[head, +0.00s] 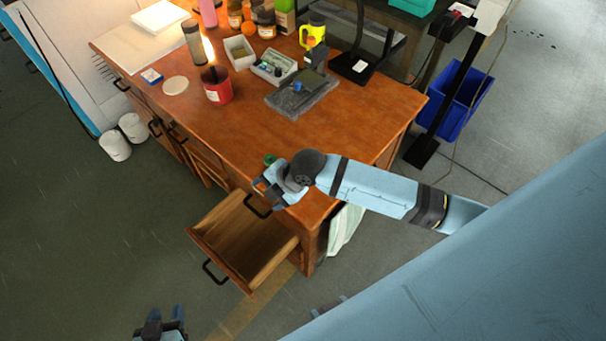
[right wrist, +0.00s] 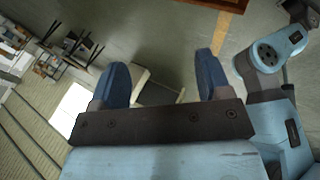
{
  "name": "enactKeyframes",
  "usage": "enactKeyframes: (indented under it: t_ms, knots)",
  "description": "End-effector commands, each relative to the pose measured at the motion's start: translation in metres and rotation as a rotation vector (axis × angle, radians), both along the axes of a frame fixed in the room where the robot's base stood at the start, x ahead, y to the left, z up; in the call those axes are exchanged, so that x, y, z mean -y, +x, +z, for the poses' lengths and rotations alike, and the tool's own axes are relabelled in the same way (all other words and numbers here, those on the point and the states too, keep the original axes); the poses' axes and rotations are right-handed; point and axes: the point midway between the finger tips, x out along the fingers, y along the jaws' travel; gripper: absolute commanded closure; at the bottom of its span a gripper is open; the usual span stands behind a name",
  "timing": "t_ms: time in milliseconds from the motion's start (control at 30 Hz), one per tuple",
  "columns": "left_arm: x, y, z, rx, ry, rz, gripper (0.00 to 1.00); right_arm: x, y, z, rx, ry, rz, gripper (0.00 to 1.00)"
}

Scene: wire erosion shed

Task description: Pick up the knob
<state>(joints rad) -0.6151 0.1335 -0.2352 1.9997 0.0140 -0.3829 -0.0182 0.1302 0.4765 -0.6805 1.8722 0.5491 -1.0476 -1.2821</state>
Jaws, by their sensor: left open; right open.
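A small round green piece (head: 270,160), which looks like the knob, lies on the wooden desk (head: 240,140) near its front edge in the head view. My left gripper (head: 263,190) is open and empty at that edge, just below the piece in the picture. I cannot tell whether they touch; the wrist hides some of the desk beside it. My right gripper (head: 160,328) is low over the floor at the bottom of the head view. The right wrist view shows its two blue fingers (right wrist: 160,85) apart, with nothing held between them.
An open, empty-looking drawer (head: 240,232) juts out below the left gripper. A red pot (head: 217,86), a grey plate (head: 302,96), trays and bottles stand farther back on the desk. A blue bin (head: 462,98) is at the right. The desk's front middle is mostly clear.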

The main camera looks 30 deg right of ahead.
Motion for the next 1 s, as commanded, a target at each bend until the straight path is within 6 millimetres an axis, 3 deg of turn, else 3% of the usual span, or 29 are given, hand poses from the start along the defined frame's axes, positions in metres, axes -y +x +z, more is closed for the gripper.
enactKeyframes:
  t_ms: [100, 400, 533, 667, 767, 1000]
  knots:
    - [0.000, 0.001, -0.014, 0.002, -0.001, 0.001, 0.57, 0.021, 0.023, 0.000, 0.031, -0.190, 0.268, 0.29]
    - [-0.002, 0.001, -0.038, -0.003, 0.001, 0.000, 0.57, 0.096, 0.058, 0.024, -0.012, -0.551, 0.877, 0.29]
    - [-0.002, 0.001, -0.043, -0.005, 0.001, 0.001, 0.57, 0.120, 0.064, 0.036, -0.045, -0.617, 1.029, 0.29]
    - [-0.002, 0.001, -0.045, -0.006, 0.001, 0.000, 0.57, 0.131, 0.066, 0.041, -0.067, -0.642, 1.106, 0.29]
    - [-0.002, 0.001, -0.045, -0.006, 0.001, 0.000, 0.57, 0.134, 0.066, 0.032, -0.073, -0.645, 1.123, 0.29]
    - [-0.002, 0.001, -0.046, -0.008, 0.001, 0.001, 0.57, 0.133, 0.066, -0.015, -0.072, -0.644, 1.122, 0.29]
